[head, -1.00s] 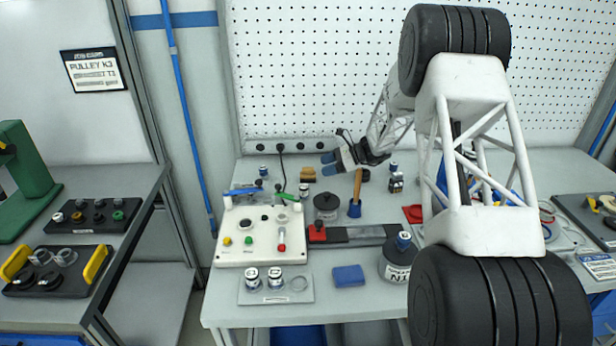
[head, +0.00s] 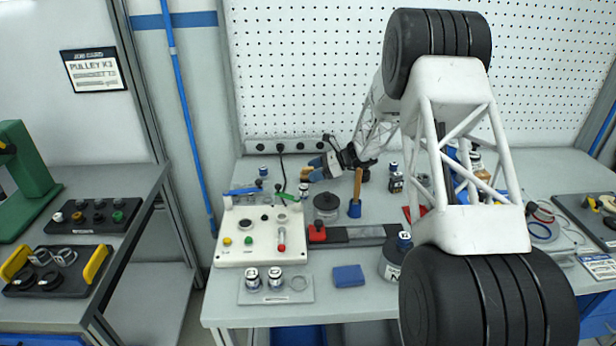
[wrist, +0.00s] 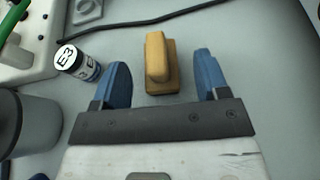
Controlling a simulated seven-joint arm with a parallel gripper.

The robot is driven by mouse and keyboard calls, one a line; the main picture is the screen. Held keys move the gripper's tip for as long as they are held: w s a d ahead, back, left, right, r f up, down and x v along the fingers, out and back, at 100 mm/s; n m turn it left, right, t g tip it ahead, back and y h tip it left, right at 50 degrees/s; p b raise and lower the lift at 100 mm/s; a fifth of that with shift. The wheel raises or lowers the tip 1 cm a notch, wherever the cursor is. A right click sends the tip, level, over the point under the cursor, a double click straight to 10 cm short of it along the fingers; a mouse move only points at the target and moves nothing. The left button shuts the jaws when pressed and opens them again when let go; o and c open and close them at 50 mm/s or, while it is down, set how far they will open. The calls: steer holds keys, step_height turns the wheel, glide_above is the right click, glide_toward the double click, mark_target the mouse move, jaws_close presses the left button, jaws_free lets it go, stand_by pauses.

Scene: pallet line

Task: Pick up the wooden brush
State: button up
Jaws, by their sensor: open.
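The wooden brush (wrist: 158,62), a tan block with a raised grip along its top, lies on the grey bench. In the wrist view it sits ahead of my gripper (wrist: 160,85), between the lines of the two blue fingers, with clear space on both sides. My gripper is open and empty, and neither finger touches the brush. In the head view my gripper (head: 314,169) is low over the back of the bench, and it largely covers the brush there.
A small white-capped bottle marked E3 (wrist: 78,62) stands close beside the left finger. A dark round container (wrist: 30,122) is at the lower left. A black cable (wrist: 140,22) runs behind the brush. A wooden-handled tool (head: 357,190) with a blue base stands to the right.

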mark_target(308, 168)
steer(key=shift+x, duration=1.3)
steer(key=c, duration=1)
steer(key=shift+r, duration=0.1)
steer(key=shift+r, duration=4.9)
steer(key=shift+r, duration=0.1)
